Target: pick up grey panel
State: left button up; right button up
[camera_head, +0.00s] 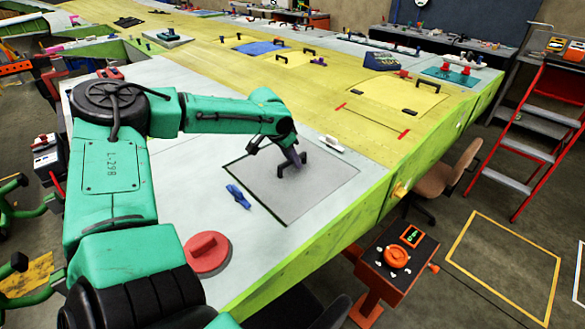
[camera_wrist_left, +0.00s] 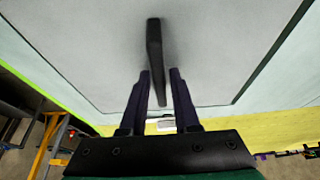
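The grey panel (camera_head: 290,204) lies flat on the wing's pale surface, with dark gap lines around its edges. A black bar handle (camera_head: 308,162) stands up from its middle. My left gripper (camera_head: 293,160) is at this handle. In the left wrist view, the handle (camera_wrist_left: 154,45) runs between the two fingers of my left gripper (camera_wrist_left: 160,72). The fingers are apart, with a gap seen beside the handle, so the gripper is open. The panel (camera_wrist_left: 220,50) fills much of that view. My right gripper is not in view.
A blue tool (camera_head: 238,196) and a red disc with a handle (camera_head: 207,252) lie left of the panel. A small white object (camera_head: 331,143) lies just beyond it. The wing's green edge (camera_head: 335,225) is on the right, with a red tool stand (camera_head: 395,270) below.

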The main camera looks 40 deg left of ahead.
pick_arm(q)
grip_shut()
jog(key=shift+r, duration=0.1)
dwell(1.1)
